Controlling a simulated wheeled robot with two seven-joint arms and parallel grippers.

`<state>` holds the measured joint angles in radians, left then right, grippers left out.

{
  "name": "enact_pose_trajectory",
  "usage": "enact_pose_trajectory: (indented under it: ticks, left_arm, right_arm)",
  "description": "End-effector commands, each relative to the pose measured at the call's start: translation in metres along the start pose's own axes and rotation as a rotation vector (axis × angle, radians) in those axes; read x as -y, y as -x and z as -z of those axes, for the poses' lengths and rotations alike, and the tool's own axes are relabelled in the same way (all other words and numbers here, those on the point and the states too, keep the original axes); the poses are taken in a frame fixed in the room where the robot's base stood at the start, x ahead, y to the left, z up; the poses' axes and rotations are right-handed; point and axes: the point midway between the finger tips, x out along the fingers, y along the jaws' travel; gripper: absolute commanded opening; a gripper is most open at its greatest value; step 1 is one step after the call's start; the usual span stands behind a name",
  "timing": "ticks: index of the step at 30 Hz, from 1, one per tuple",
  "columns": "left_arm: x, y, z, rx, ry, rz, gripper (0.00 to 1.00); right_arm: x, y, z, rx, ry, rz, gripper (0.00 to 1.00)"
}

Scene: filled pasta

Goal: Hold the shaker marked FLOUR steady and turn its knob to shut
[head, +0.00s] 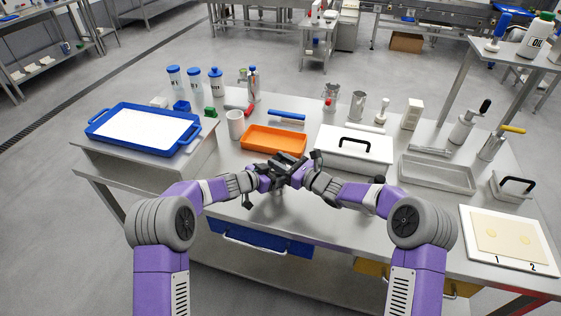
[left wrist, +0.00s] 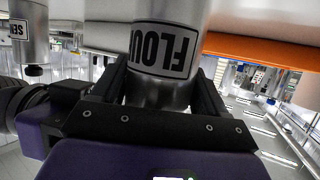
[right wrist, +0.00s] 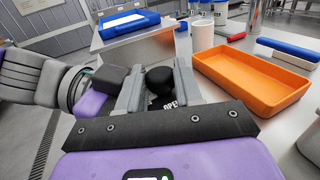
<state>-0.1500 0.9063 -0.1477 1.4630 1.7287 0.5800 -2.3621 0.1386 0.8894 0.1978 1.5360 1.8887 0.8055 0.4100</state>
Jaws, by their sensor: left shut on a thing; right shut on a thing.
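The FLOUR shaker (left wrist: 165,50) is a grey metal cylinder; its label reads upside down in the left wrist view. My left gripper (head: 268,179) is shut on its body, one finger on each side. In the right wrist view a round black knob (right wrist: 160,80) stands between the fingers of my right gripper (head: 291,173), which is shut on it. Part of the word OPEN shows just below the knob; any other mark is hidden. In the head view the two grippers meet over the table's front and mostly hide the shaker.
Behind the grippers lie an orange tray (head: 246,139) and a white lidded box (head: 377,155). A white cup (head: 235,125) and a blue-rimmed tray (head: 97,146) stand to the left. A metal tray (head: 437,186) and a numbered board (head: 480,258) are to the right.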

Motion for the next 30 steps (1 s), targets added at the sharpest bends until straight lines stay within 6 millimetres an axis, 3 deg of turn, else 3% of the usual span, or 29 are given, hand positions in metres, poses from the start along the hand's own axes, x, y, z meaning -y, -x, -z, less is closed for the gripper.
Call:
enact_pose_trajectory:
  ticks: [17, 18, 19, 30]
  left_arm:
    - [-0.0001, 0.0000, -0.0004, 0.000, 0.003, 0.000, 0.30]
    - [0.0000, 0.0001, -0.0004, 0.000, 0.003, 0.000, 0.30]
    - [0.0000, 0.0001, -0.0004, 0.000, 0.003, 0.000, 0.30]
    - [-0.0001, 0.0001, -0.0003, 0.000, 0.003, 0.000, 0.30]
  right_arm:
    - [-0.0009, 0.0007, -0.0014, -0.002, 0.001, 0.087, 0.04]
    - [-0.0009, 0.0007, -0.0014, -0.002, 0.001, 0.087, 0.39]
    - [-0.0009, 0.0007, -0.0013, -0.002, 0.001, 0.087, 0.44]
    - [-0.0011, 0.0050, -0.0003, -0.005, 0.000, 0.087, 0.46]
